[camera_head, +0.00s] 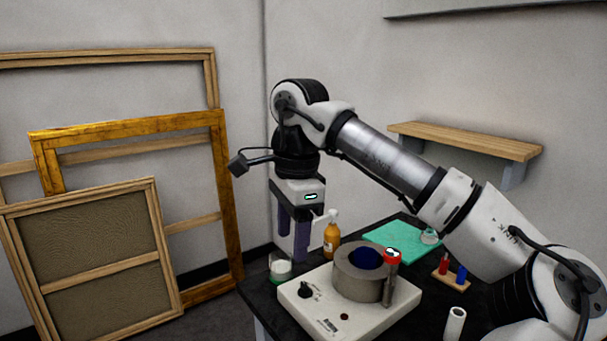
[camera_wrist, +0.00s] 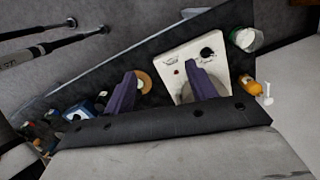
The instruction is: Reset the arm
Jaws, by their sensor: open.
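My arm is raised and bent over the black table (camera_head: 257,297). My gripper (camera_head: 293,246) points down, with its two purple fingers apart and nothing seen between them. It hangs above the table's left back part, left of the grey pot (camera_head: 358,283) on the white hot plate (camera_head: 325,318). In the wrist view my gripper (camera_wrist: 160,69) shows both fingers spread, one overlapping the white hot plate (camera_wrist: 177,58).
An orange pump bottle (camera_head: 331,241) and a glass jar (camera_head: 281,270) stand close by my gripper. A green mat (camera_head: 395,241), a small vial rack (camera_head: 449,276) and a white tube (camera_head: 455,324) are farther right. Wooden frames (camera_head: 130,125) lean left; a shelf (camera_head: 465,140) is on the wall.

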